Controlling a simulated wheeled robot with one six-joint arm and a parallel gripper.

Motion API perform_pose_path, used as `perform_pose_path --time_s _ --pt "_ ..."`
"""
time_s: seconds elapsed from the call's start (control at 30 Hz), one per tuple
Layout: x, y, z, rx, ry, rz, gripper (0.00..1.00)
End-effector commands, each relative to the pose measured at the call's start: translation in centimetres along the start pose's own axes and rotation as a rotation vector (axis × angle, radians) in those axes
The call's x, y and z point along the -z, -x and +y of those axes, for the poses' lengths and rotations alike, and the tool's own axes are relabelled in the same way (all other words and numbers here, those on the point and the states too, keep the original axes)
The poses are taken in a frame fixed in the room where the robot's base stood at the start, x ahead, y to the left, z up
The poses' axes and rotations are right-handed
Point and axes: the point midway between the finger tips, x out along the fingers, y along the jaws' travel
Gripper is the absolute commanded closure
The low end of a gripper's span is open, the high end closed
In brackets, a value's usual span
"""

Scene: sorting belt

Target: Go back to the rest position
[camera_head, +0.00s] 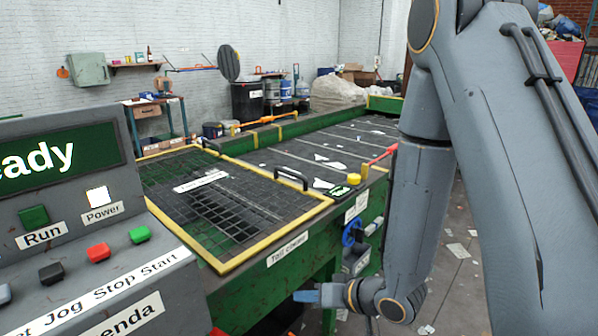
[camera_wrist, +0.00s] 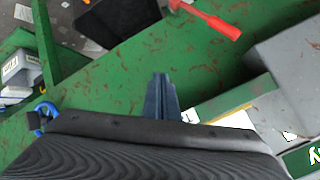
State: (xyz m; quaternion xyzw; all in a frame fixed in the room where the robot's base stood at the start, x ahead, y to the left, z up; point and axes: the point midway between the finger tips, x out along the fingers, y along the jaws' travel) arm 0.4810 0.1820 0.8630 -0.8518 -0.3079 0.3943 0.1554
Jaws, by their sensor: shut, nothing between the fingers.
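My gripper (camera_head: 306,296) is at the lower middle of the head view, beside the front side of the green belt frame (camera_head: 322,258) and below its top edge. Its blue fingers point left, toward the control panel (camera_head: 22,215). In the wrist view the fingers (camera_wrist: 160,84) are pressed together, with nothing between them. Behind them is rust-streaked green metal (camera_wrist: 110,80). I cannot tell how far the fingertips are from it. My arm fills the right side of the head view and hides part of the floor and belt.
A yellow-edged mesh cover (camera_head: 325,203) lies over the near belt end. A red lever (camera_head: 381,155) sits on the frame edge; a red bar (camera_wrist: 212,20) also shows in the wrist view. A blue item (camera_head: 352,232) hangs at the frame side. Paper scraps litter the floor (camera_head: 455,285).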

Motion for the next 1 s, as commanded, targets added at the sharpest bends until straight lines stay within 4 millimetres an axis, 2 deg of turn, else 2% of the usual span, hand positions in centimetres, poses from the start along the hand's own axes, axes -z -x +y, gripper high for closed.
perform_pose_path --time_s 0.03,0.2,0.3,0.37,0.5,0.6,0.7,0.83,1.0 --pt "1.2 1.0 1.8 -0.096 0.034 -0.011 1.0" --pt "2.9 5.8 7.3 -0.397 0.079 -0.113 1.0" --pt "3.0 9.6 9.1 -0.537 0.062 -0.195 1.0" --pt "2.7 12.0 9.7 -0.604 0.039 -0.251 1.0" --pt "1.3 17.1 9.1 -0.698 -0.043 -0.387 1.0" --pt "0.1 19.8 7.6 -0.713 -0.103 -0.472 1.0" --pt "-1.0 21.6 6.1 -0.705 -0.151 -0.537 1.0" --pt "-1.8 22.6 4.8 -0.69 -0.185 -0.582 1.0" --pt "-2.0 22.8 4.4 -0.685 -0.191 -0.595 1.0"
